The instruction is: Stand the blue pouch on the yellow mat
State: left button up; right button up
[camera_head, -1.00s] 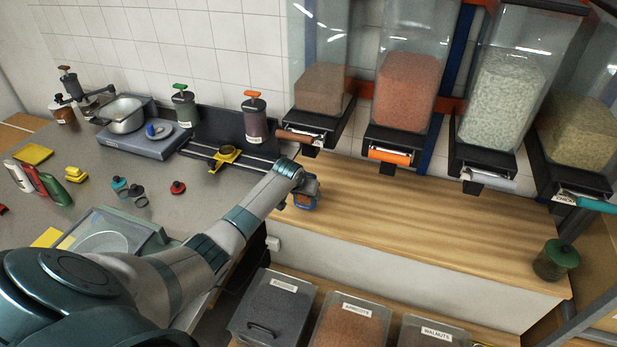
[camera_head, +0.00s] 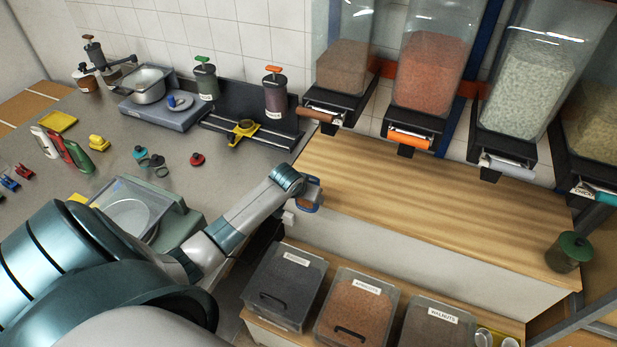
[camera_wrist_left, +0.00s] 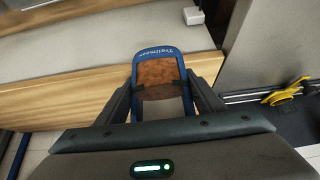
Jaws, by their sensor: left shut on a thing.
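The blue pouch (camera_wrist_left: 172,124) is between the fingers of my left gripper (camera_wrist_left: 162,95), which is shut on it. The pouch has a blue border, pale lettering and a clear window with brown contents. In the head view the pouch (camera_head: 316,187) shows at the end of my left arm, by the left front corner of the wooden counter. A flat yellow square (camera_head: 58,122), which looks like the mat, lies on the grey worktop at the far left. Another yellow patch (camera_head: 77,199) shows beside the clear-topped scale, partly hidden. My right gripper is not in view.
The grey worktop holds a scale with a pot (camera_head: 150,85), two pump jars, red, white and green bottles (camera_head: 75,155), a yellow block (camera_head: 98,142) and small red and teal items. Dispensers hang above the wooden counter (camera_head: 420,200). A green jar (camera_head: 568,252) stands at its right end.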

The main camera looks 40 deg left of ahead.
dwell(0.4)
pick_arm(q)
jog(key=shift+w+d+b, duration=0.1)
jog(key=shift+d+b, duration=0.2)
jog(key=shift+d, duration=0.05)
jog(key=s+d+r+m+b, duration=0.1)
jog(key=s+d+b, duration=0.2)
jog(key=d+b, duration=0.2)
jog(key=s+d+r+m+h+b, duration=0.1)
jog(key=s+d+b, duration=0.3)
jog(key=d, duration=0.6)
jog(key=s+d+r+b, duration=0.2)
jog(key=s+d+b, duration=0.1)
jog(key=d+b, duration=0.3)
jog(key=shift+s+d+m, duration=0.25)
jog(key=shift+d+m, duration=0.15)
jog(key=shift+d, duration=0.8)
jog(key=shift+s+f, duration=0.1)
